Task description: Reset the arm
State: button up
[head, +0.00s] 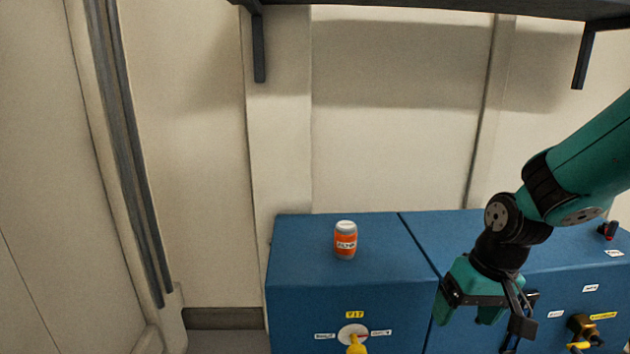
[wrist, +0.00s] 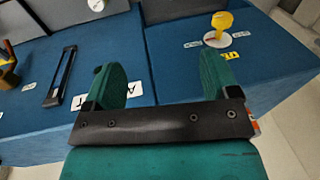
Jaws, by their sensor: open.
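My gripper (head: 467,313) hangs at the lower right in the head view, in front of the blue cabinets, pointing down. Its two teal fingers are apart with nothing between them. In the wrist view my gripper (wrist: 165,80) is also open and empty, with the blue cabinet front beyond it. My arm comes in from the right edge in the head view, bent at the wrist.
An orange jar with a white lid (head: 345,240) stands on the left blue cabinet (head: 300,235). A yellow knob on a white dial (wrist: 218,30) and a black handle (wrist: 60,77) stick out from the fronts. A dark shelf (head: 400,8) hangs above.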

jog(key=s+a+r+n+y+p, duration=0.1)
jog(key=s+a+r+n+p, duration=0.3)
jog(key=s+r, duration=0.55)
jog(key=s+a+r+n+y+p, duration=0.1)
jog(key=s+a+r+n+p, duration=0.1)
jog(key=s+a+r, duration=0.55)
notch_tip(320, 180, up, 40)
jog(key=d+p, duration=0.1)
jog(key=p, duration=3.7)
jog(key=shift+s+d+f+g, duration=0.15)
jog(key=shift+s+d+g, duration=0.05)
jog(key=shift+s+g, duration=0.2)
